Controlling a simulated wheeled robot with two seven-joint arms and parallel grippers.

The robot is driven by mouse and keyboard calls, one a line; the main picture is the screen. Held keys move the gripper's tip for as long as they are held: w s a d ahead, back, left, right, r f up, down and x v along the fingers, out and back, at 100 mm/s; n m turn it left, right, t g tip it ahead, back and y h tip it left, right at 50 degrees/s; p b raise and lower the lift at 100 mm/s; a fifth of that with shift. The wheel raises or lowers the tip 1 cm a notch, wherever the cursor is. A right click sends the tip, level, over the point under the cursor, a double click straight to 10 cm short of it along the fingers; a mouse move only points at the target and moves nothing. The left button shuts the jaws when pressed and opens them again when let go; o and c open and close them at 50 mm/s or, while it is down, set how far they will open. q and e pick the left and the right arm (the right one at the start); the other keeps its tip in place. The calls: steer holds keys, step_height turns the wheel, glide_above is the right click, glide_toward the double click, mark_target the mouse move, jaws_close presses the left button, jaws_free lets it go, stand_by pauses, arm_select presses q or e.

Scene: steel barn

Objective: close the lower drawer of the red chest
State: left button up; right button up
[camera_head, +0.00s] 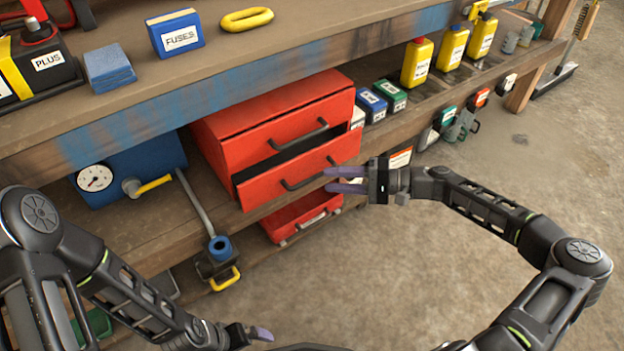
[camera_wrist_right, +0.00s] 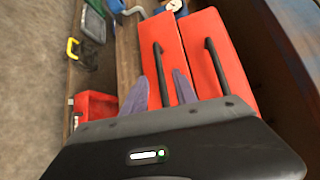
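The red chest (camera_head: 270,103) stands on the shelf under the workbench top. The lower drawer has a dark bar handle (camera_head: 306,176), which also shows in the right wrist view (camera_wrist_right: 160,72). My right gripper (camera_head: 327,180) is open in front of the lower drawer, near the handle's right end. In the right wrist view the handle lies between its purple fingers; contact cannot be told. My left gripper (camera_head: 262,333) is low at the bottom edge, away from the chest.
A red bin (camera_head: 303,218) sits below the chest. A blue box with a gauge (camera_head: 95,178) and a grey lever (camera_head: 197,205) stand left of it. Small blue and green boxes (camera_head: 389,95) and yellow bottles (camera_head: 417,63) stand right. The floor in front is clear.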

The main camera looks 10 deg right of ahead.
mark_target(312, 177)
steer(key=b+x, duration=0.1)
steer(key=x, duration=0.5)
jaws_close()
stand_by(0.3)
stand_by(1.1)
